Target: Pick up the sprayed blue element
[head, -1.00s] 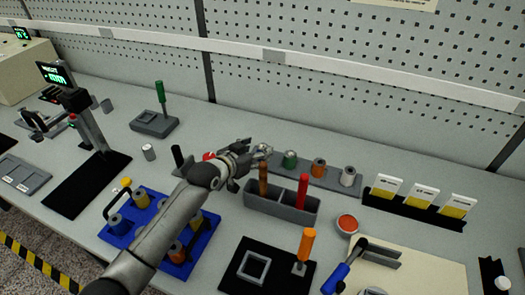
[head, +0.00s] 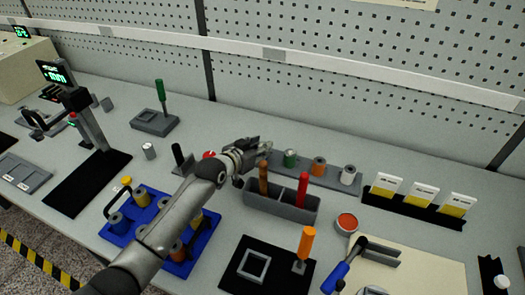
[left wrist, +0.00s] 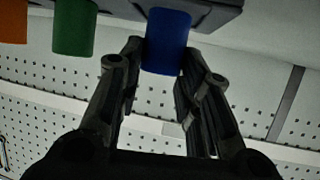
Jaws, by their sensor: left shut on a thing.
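The blue element (left wrist: 168,36) is a short blue cylinder in the left wrist view, between the fingertips of my left gripper (left wrist: 163,55). My left gripper is shut on it. The element is still at the edge of the dark grey rack (left wrist: 205,12), and I cannot tell whether it is lifted clear. In the head view my left gripper (head: 252,158) is at the left part of the rack (head: 333,179), left of the green element (head: 290,158). There the gripper hides the blue element. Spray on its surface cannot be made out.
An orange element (head: 318,166) and a white one (head: 348,176) stand further right on the rack. A grey bin (head: 285,208) with brown and red handles is close in front of the gripper. A blue tray (head: 205,246) with spools lies below my arm. The pegboard wall is behind.

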